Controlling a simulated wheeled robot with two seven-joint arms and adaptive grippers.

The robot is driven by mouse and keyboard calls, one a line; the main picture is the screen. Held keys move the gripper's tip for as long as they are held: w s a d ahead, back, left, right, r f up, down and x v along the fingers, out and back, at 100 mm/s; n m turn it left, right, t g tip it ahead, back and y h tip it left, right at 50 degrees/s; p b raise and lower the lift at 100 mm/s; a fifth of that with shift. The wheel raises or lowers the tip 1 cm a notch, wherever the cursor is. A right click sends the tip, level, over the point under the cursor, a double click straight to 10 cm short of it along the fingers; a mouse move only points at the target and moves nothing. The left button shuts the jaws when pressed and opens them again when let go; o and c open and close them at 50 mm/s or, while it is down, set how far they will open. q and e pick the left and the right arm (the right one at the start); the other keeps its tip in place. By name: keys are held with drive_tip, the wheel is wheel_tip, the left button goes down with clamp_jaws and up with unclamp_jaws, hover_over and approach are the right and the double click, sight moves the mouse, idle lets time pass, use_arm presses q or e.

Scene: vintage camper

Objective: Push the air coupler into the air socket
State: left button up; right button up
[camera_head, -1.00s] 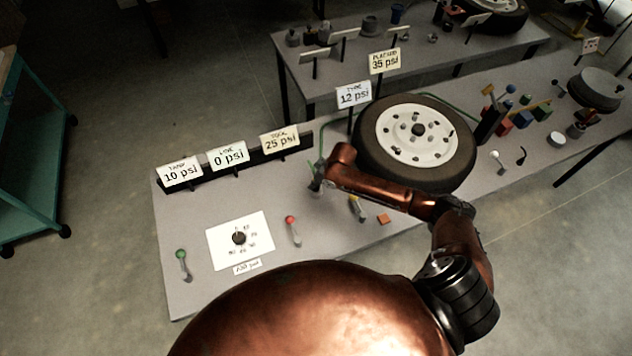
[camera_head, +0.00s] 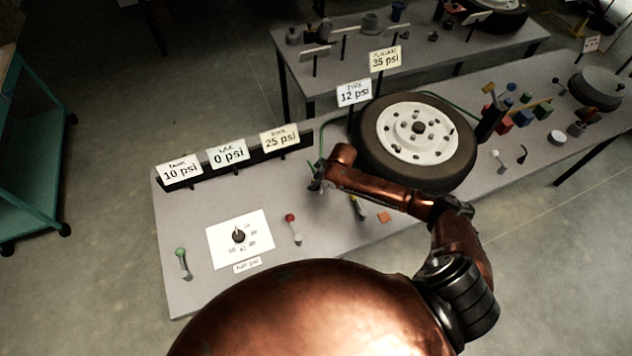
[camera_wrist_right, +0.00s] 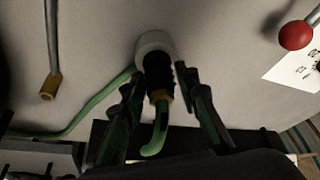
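The air coupler (camera_wrist_right: 159,82), a ribbed black body with a brass-coloured ring and a short green hose end, shows in the right wrist view. Its far end meets the round pale grey air socket (camera_wrist_right: 155,44); I cannot tell how deep it sits. My right gripper (camera_wrist_right: 160,80) has one finger on each side of the coupler, closed to about its width; contact is hard to see. In the head view my right gripper (camera_head: 317,181) is low over the bench, left of the tyre, and its arm hides most of the coupler. My left gripper is not in view.
The grey bench (camera_head: 200,290) carries a wheel with a tyre (camera_head: 418,143), a dial plate (camera_head: 239,238), a red-knobbed lever (camera_head: 292,226) and a green-knobbed lever (camera_head: 182,262). Psi signs (camera_head: 228,155) line the back edge. A green line (camera_wrist_right: 95,103) runs left from the socket.

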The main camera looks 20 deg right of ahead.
drive_tip(key=shift+o, duration=1.3)
drive_tip(key=v, duration=1.2)
